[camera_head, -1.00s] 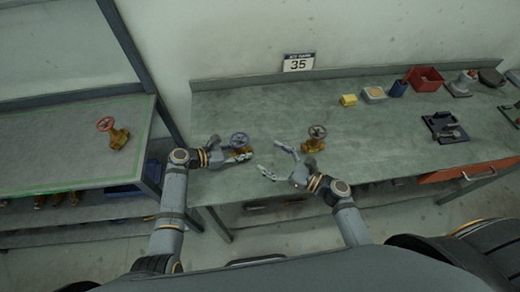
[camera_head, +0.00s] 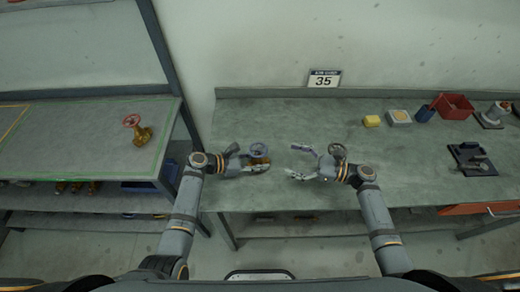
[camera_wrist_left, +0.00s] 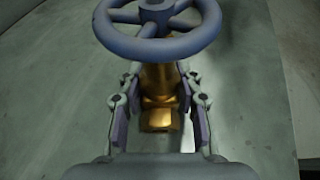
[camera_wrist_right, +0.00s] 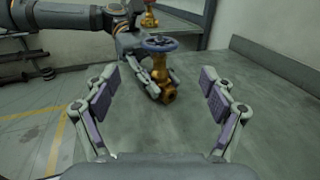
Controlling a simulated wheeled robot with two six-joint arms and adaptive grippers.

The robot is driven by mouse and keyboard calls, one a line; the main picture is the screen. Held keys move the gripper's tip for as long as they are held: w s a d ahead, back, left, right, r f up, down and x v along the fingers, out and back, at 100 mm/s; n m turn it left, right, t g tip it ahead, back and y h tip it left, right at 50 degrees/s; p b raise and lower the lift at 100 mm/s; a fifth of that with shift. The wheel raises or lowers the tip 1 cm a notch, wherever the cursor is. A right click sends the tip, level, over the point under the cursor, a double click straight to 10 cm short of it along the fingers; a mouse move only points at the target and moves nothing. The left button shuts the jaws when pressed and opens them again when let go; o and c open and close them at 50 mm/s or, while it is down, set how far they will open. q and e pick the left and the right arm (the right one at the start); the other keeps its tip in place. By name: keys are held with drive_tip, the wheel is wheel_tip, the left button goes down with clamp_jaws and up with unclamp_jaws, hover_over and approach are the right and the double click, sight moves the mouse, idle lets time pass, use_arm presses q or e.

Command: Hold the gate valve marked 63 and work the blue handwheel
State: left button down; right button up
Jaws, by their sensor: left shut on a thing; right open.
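The brass gate valve (camera_wrist_left: 160,115) with the blue handwheel (camera_wrist_left: 157,30) stands upright on the green bench. My left gripper (camera_head: 258,165) is shut on its brass body below the wheel; both fingers flank the body in the left wrist view. The blue handwheel also shows in the head view (camera_head: 258,150). In the right wrist view, the valve (camera_wrist_right: 160,75) stands ahead of my right gripper (camera_wrist_right: 160,100), which is open and empty. In the head view, the right gripper is to the right of the valve, apart from it. I cannot read a 63 marking on the valve.
A red-wheeled valve (camera_head: 133,121) stands on the left table. A sign reading 35 (camera_head: 324,79) is on the wall. A yellow block (camera_head: 371,121) and red bin (camera_head: 453,106) stand at the back right.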

sight(259, 149)
drive_tip(key=x, duration=1.1)
drive_tip(key=shift+w+a, duration=0.15)
drive_tip(key=shift+a, duration=0.1)
